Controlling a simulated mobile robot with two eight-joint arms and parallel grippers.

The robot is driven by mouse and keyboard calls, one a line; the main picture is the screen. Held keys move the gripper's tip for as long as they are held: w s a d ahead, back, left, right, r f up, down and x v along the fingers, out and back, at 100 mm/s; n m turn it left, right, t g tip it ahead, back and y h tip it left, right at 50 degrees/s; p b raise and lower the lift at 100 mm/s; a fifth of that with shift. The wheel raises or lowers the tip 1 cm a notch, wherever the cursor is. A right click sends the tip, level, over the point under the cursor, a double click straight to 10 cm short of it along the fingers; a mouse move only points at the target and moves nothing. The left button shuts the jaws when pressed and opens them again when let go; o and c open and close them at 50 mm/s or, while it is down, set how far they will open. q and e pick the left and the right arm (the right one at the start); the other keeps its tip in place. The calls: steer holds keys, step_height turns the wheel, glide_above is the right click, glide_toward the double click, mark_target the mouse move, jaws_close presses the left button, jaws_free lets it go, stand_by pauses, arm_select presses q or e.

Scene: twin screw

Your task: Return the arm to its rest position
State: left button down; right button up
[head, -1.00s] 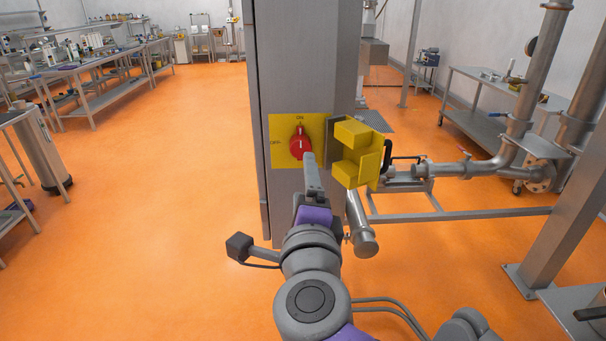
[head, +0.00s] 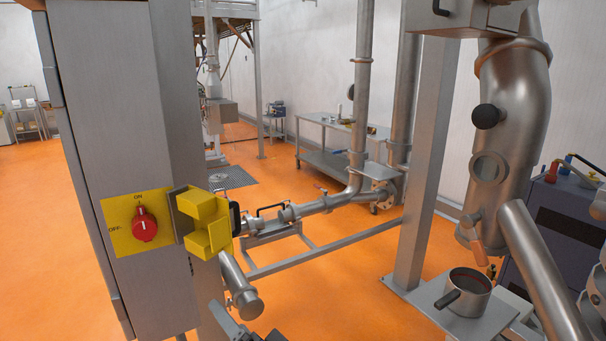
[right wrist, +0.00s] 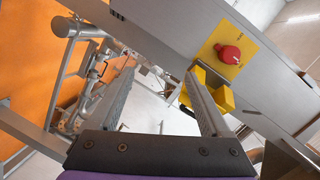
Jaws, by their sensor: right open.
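My right gripper (right wrist: 159,75) is open and empty in the right wrist view, its two grey fingers apart. In the head view only a small part of the right gripper (head: 238,325) shows at the bottom edge. The red rotary switch (head: 145,225) sits on a yellow plate on the grey cabinet, its handle upright toward ON. The switch also shows in the right wrist view (right wrist: 229,54), beyond the right finger and apart from it. A yellow block-shaped bracket (head: 204,222) stands beside the plate. My left gripper is in neither view.
The tall grey cabinet (head: 122,130) stands at left. Steel pipes (head: 335,200) and a low frame lie behind it. A steel post (head: 425,170) and a small pan (head: 464,293) on a plate stand at right. Orange floor (head: 330,290) is open between cabinet and post.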

steer(key=s+d+f+n+g+h, duration=0.1)
steer(key=s+d+f+g+h, duration=0.1)
steer(key=d+f, duration=0.7)
steer(key=s+d+f+n+g+h, duration=0.2)
steer(key=s+d+f+h, duration=0.2)
steer(key=d+f, duration=0.5)
steer(key=s+d+f+n+g+h, duration=0.1)
steer(key=s+d+f+g+h, duration=0.2)
steer(key=s+d+f, duration=0.3)
steer(key=d+f+h, duration=0.1)
steer(key=d+f, duration=0.2)
steer(key=d, duration=0.2)
steer(key=shift+s+f+n, duration=0.35)
steer(key=shift+s+n, duration=0.05)
steer(key=shift+d, duration=0.1)
steer(key=shift+c, duration=0.3)
